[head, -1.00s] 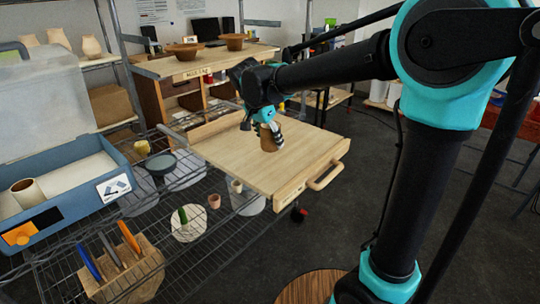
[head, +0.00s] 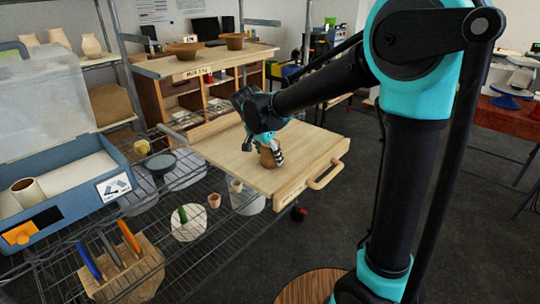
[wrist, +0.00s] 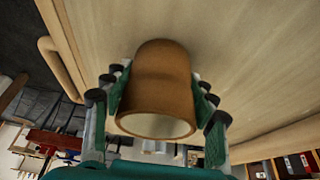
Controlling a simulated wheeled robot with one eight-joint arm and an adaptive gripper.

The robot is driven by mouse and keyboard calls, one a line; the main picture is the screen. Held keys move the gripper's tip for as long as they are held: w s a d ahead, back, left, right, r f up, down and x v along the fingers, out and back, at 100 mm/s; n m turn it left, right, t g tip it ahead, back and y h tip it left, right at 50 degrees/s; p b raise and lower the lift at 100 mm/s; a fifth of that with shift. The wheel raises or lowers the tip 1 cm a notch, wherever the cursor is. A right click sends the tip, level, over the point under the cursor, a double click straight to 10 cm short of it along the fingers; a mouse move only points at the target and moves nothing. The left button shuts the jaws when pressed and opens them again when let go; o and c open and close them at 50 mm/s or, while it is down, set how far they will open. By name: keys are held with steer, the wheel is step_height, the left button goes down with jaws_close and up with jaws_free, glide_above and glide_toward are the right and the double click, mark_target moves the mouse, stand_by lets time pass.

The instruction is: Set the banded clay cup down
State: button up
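The brown clay cup (head: 267,157) is at the light wooden drawer board (head: 235,165), towards its front right part. In the wrist view the cup (wrist: 158,88) has its open rim towards the camera and its base towards the board; I cannot make out a band on it. My gripper (head: 268,148) is around the cup, with a finger on each side, and it also shows in the wrist view (wrist: 160,110). It is shut on the cup. I cannot tell whether the cup's base touches the board.
The board has a raised back edge and a front handle (head: 325,174). Around the cup it is clear. Left are wire shelves with small clay cups (head: 214,201), a tool block (head: 123,272) and a blue box (head: 62,205).

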steer(key=o, duration=0.3)
steer(key=v, duration=1.2)
steer(key=shift+r, duration=0.15)
